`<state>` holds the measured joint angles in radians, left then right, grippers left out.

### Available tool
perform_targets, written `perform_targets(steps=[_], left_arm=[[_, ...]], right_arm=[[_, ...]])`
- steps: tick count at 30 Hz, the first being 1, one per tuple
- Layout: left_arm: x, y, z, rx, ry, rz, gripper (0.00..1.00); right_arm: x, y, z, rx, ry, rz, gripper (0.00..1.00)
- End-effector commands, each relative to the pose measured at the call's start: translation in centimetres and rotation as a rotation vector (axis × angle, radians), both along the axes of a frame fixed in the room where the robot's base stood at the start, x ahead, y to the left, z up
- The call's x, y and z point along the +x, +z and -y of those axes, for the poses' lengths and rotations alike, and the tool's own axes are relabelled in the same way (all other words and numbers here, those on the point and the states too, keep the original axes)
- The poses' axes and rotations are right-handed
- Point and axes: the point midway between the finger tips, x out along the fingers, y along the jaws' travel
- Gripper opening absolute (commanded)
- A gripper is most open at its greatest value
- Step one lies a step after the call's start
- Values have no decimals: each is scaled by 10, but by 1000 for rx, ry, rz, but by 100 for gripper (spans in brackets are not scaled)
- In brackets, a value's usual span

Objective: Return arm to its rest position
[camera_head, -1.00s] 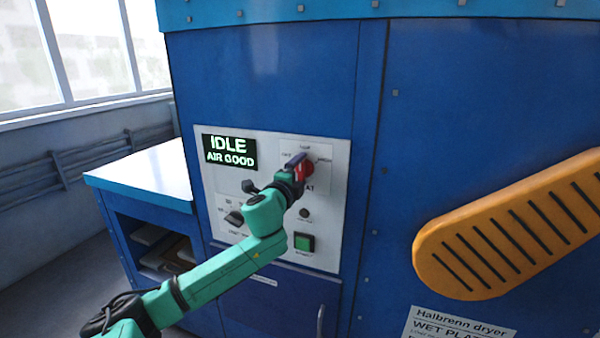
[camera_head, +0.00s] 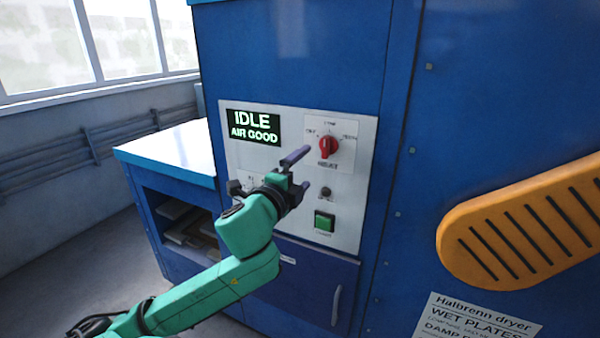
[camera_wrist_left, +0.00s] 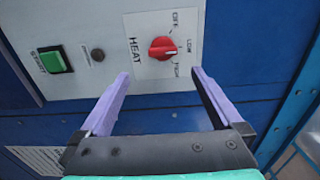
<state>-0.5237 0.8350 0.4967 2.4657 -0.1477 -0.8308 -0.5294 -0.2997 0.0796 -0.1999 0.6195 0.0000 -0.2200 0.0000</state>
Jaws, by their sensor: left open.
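My left gripper (camera_head: 300,172) is open and empty in front of the dryer's control panel, below and left of the red heat knob (camera_head: 328,147). The green arm behind it comes in from the lower left. In the left wrist view the two purple fingers of the gripper (camera_wrist_left: 162,92) are spread apart, and the red knob (camera_wrist_left: 161,48) is beyond them, clear of both. The panel's screen (camera_head: 253,127) reads IDLE, AIR GOOD. The gripper and wrist hide part of the panel's lower left. My right gripper is not in view.
A green button (camera_head: 324,221) and a small dark round control (camera_head: 325,192) are on the panel (camera_head: 365,130). An orange slotted part (camera_head: 515,225) juts in at the right. A white-topped side bench (camera_head: 175,150) with an open shelf stands left. Open floor lies at lower left.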

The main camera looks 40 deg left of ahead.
Motion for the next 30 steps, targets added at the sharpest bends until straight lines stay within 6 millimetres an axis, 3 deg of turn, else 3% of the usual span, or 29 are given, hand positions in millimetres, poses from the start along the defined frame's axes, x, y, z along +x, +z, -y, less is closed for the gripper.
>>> perform_targets(steps=[1,3,23,26,29,30], left_arm=[[-6,8,2,-2,1,-3,100],[-11,7,3,1,1,-1,100],[-12,-3,0,-10,8,-6,100],[-6,-40,-24,-77,49,-52,100],[-3,-115,-61,-208,123,-137,100],[-4,-151,-75,-269,156,-175,100]], right_arm=[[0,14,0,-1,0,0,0],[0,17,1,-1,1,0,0],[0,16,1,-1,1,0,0],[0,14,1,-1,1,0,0],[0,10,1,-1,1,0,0],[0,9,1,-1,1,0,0]])
